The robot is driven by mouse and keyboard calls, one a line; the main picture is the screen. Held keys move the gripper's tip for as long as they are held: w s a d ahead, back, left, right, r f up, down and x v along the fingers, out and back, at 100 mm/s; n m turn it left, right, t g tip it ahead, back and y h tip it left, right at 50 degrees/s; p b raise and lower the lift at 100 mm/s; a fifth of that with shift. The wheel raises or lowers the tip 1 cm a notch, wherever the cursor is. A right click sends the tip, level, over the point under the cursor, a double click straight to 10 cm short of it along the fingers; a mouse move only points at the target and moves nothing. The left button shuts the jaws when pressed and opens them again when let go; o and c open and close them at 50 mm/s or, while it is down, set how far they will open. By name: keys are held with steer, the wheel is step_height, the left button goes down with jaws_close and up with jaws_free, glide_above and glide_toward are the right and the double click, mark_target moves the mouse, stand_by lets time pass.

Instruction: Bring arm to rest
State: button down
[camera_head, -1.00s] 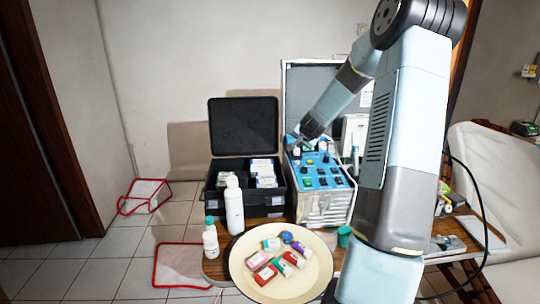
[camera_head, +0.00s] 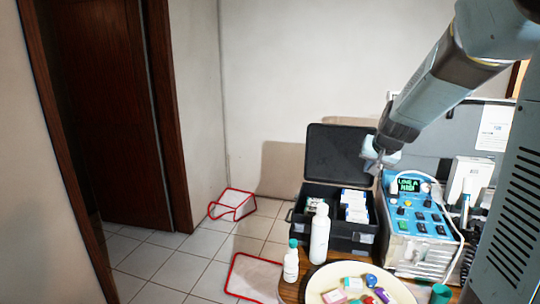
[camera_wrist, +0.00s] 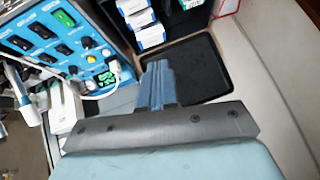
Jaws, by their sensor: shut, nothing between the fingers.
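My arm reaches in from the right in the head view, its light blue and grey links running down to the left. My gripper (camera_head: 376,162) is shut and empty, in front of the open case's lid and by the upper left of the blue-faced dental unit (camera_head: 418,215). In the wrist view the closed fingers (camera_wrist: 158,72) point away from the camera, with the black lid (camera_wrist: 205,72) behind them. The unit's blue panel (camera_wrist: 55,35) is at the upper left there. I cannot tell the exact gap between fingers and lid.
The black case (camera_head: 352,238) holds white boxes. A tall white bottle (camera_head: 319,238) and a smaller teal-capped bottle (camera_head: 291,264) stand before it. A round cream tray (camera_head: 318,288) holds several small coloured items. Red-edged white pieces (camera_head: 233,204) lie on the tiled floor, left, which is otherwise open.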

steer(key=s+a+r+n+g, duration=0.1)
steer(key=s+a+r+n, duration=0.1)
steer(key=s, duration=1.3)
steer(key=s+a+r+n+g, duration=0.1)
steer(key=s+a, duration=0.3)
steer(key=s, duration=1.1)
steer(key=shift+r+n, duration=0.7)
steer(key=shift+r, duration=0.05)
stand_by(3.1)
